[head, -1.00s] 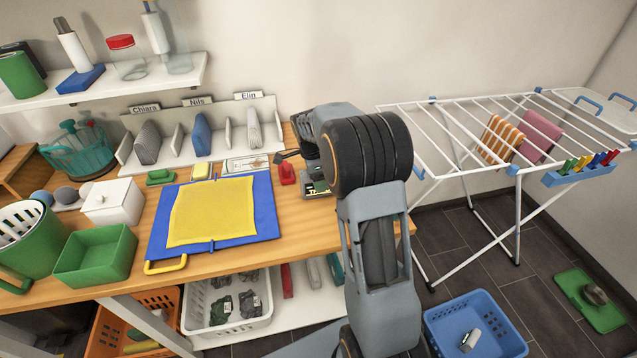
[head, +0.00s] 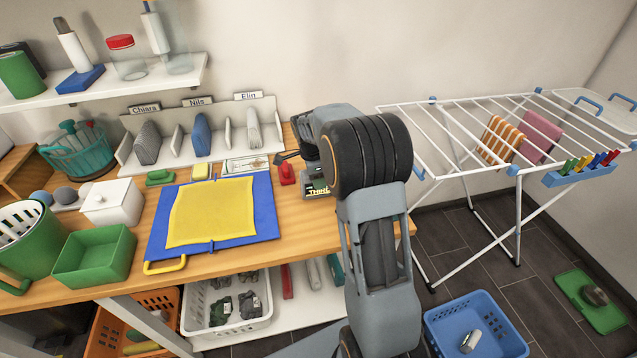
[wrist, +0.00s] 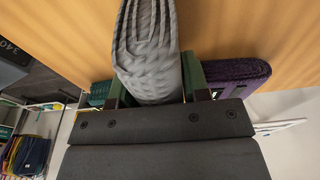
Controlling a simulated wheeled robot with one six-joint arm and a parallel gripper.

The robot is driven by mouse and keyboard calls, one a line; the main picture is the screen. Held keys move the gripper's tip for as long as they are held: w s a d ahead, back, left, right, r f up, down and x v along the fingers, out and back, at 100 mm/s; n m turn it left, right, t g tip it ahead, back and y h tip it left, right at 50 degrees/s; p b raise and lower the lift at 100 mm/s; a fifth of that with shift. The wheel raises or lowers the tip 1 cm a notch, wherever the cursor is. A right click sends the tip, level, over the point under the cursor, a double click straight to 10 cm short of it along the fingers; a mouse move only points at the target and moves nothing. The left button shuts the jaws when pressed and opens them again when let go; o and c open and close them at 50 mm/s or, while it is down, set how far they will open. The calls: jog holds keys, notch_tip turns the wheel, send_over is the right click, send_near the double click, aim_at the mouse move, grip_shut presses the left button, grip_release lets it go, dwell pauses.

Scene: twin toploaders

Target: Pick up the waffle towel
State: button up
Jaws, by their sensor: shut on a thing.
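A grey folded towel with a coarse, waffle-like weave (wrist: 147,45) fills the top middle of the wrist view. My gripper (wrist: 156,84) has one green fingertip on each side of it and is shut on it. The towel's far end runs out of the top of the picture. In the head view my own arm hides the gripper and the towel. I cannot tell whether the towel touches the surface beyond it.
A dark purple folded cloth (wrist: 236,77) lies close right of the gripper in the wrist view. The bench carries a blue board with a yellow cloth (head: 212,212). A drying rack (head: 520,120) stands right, a blue basket (head: 478,325) on the floor.

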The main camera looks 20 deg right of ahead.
jog(key=shift+c, duration=1)
jog(key=shift+r, duration=0.15)
jog(key=shift+r, duration=0.6)
jog(key=r, duration=0.3)
jog(key=shift+s+a, duration=0.2)
jog(key=shift+s, duration=0.05)
jog(key=s+a+r+b, duration=0.2)
jog(key=s+a+r, duration=0.4)
jog(key=s+r, duration=0.3)
jog(key=s, duration=0.3)
jog(key=shift+a, duration=0.15)
jog(key=shift+w, duration=0.1)
